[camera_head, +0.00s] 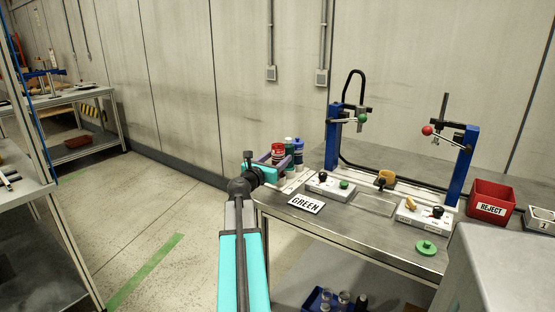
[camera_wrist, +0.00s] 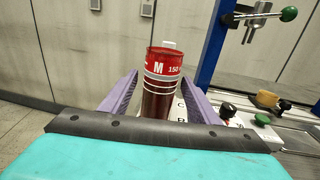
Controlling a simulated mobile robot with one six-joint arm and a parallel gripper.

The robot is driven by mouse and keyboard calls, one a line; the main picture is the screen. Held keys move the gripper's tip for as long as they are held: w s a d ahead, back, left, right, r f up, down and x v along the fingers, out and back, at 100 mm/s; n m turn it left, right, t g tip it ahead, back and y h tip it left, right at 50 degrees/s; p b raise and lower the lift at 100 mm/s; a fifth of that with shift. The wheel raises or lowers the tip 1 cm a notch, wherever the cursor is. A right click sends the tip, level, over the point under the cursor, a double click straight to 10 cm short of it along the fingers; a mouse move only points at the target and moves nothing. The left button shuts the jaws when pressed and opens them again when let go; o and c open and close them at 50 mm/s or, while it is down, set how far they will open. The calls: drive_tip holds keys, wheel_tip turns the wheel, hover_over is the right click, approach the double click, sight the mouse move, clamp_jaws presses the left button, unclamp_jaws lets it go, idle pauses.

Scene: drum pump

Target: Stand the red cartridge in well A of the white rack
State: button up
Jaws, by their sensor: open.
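The red cartridge (camera_head: 278,151) stands upright at the left end of the bench. In the wrist view the red cartridge (camera_wrist: 160,72), marked "M 150", is between the two purple fingers of my gripper (camera_wrist: 161,84). The fingers are open, with a gap visible on each side of it. In the head view my gripper (camera_head: 274,163) is level with its lower part. The white rack (camera_head: 297,177) is partly hidden behind my gripper. In the wrist view, letters C and B show on a white surface (camera_wrist: 181,112) just right of the cartridge; well A is not visible.
A red REJECT bin (camera_head: 492,199) is farther right.

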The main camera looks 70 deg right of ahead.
drive_tip(key=w+a, duration=0.1)
drive_tip(key=a, duration=1)
drive_tip(key=shift+w, duration=0.2)
idle(0.6)
